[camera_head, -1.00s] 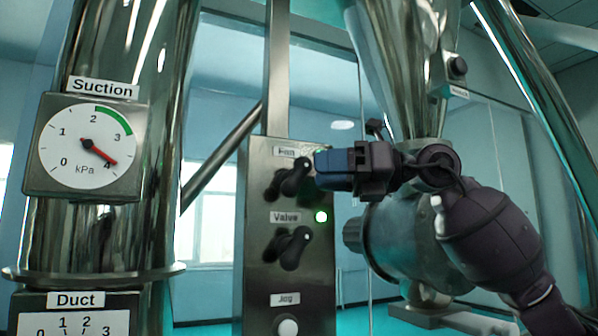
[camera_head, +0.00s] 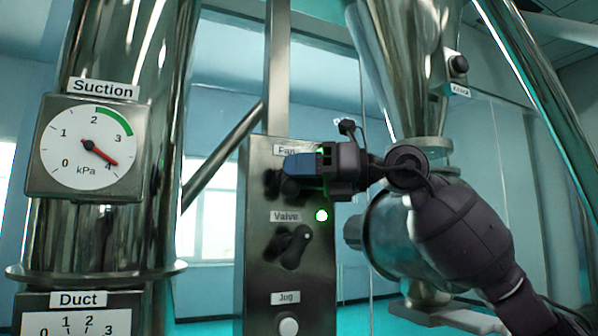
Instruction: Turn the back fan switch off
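The fan switch (camera_head: 272,183) is a black rotary knob under the "Fan" label on a steel control panel (camera_head: 257,235). My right gripper (camera_head: 292,165), with a blue finger, is in front of this knob and covers most of it. I cannot tell whether the fingers touch the knob, or whether they are open or shut. A green glow shows at the gripper's edge beside the fan row; any lamp there is hidden. My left gripper is not in view.
A suction gauge (camera_head: 84,148) on a steel column stands left. A steel hopper (camera_head: 404,70) stands right, with another black knob (camera_head: 458,66).

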